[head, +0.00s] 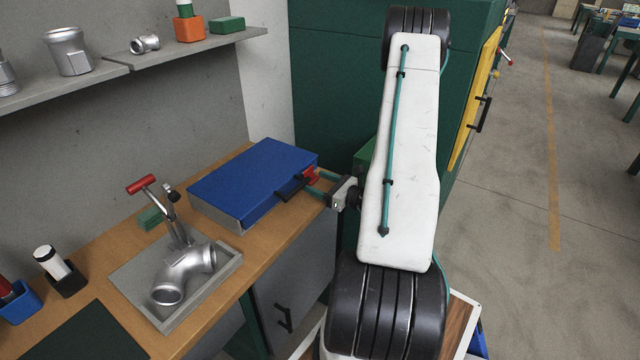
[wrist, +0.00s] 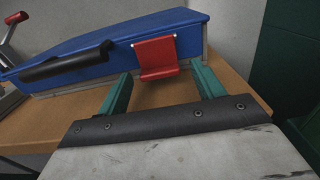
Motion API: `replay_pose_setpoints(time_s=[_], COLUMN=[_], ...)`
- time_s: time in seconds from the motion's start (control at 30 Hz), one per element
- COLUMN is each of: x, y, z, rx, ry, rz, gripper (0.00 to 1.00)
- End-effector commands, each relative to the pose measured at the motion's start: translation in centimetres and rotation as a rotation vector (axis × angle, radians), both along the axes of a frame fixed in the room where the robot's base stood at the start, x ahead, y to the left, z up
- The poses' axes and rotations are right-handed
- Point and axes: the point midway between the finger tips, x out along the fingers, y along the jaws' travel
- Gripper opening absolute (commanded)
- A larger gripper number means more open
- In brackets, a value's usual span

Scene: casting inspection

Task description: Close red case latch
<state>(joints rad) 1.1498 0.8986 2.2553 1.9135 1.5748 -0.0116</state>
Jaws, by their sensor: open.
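A blue case (head: 250,178) with a grey lower half sits on the wooden bench with its lid down. It also shows in the wrist view (wrist: 110,45). The red latch (wrist: 157,58) is on its front face, right of the black handle (wrist: 65,64). In the head view the latch (head: 310,175) is partly covered by my gripper. In the wrist view the latch plate hangs over the lid's front, its lower end tilted outward. My gripper (wrist: 160,88) is open, its two green fingers just in front of the latch, one to each side and apart from it. Nothing is between them.
A tray (head: 130,285) with a metal pipe casting (head: 185,272) and a red-handled clamp (head: 142,184) stands left of the case. A green cabinet (head: 330,70) stands behind on the right. The bench's front edge lies under my gripper.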

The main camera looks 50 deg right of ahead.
Motion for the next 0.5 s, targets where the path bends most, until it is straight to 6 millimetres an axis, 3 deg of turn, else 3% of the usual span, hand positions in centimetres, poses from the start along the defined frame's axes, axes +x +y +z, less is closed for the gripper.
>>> replay_pose_setpoints(time_s=[0.07, 0.23, 0.5], x=[-0.02, -0.03, 0.23], y=[-0.01, -0.01, 0.02], z=[0.0, 0.01, -0.38], rx=[0.0, 0.0, 0.007], ry=[0.0, 0.0, -0.057], rz=[0.0, 0.0, 0.001], gripper=[0.67, 0.23, 0.22])
